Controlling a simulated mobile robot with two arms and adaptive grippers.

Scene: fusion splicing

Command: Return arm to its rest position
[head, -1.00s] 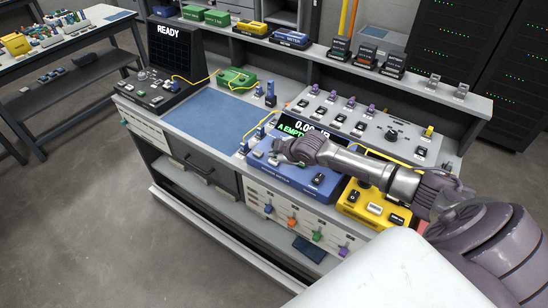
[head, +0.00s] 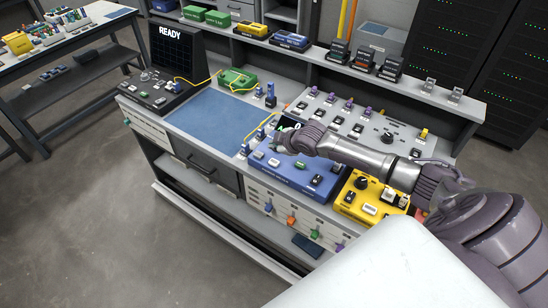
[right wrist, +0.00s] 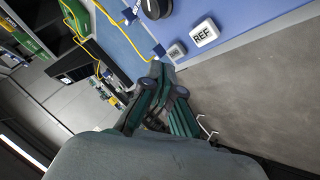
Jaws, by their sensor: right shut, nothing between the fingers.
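My right arm (head: 370,155) reaches in from the right, over the workbench. Its gripper (head: 288,141) is at the far end of the arm, over the blue meter box (head: 285,172), and hides most of that box's lit display. In the right wrist view the gripper's dark green fingers (right wrist: 162,80) are brought together with nothing between them. They appear in front of the blue box face, which carries a white REF button (right wrist: 205,33). My left gripper is not in view.
A yellow box (head: 362,206) stands right of the blue box. The grey switch panel (head: 365,118) is behind the arm. A splicer-like unit reading READY (head: 173,57) and a blue mat (head: 218,116) are to the left. Open floor (head: 90,225) lies in front.

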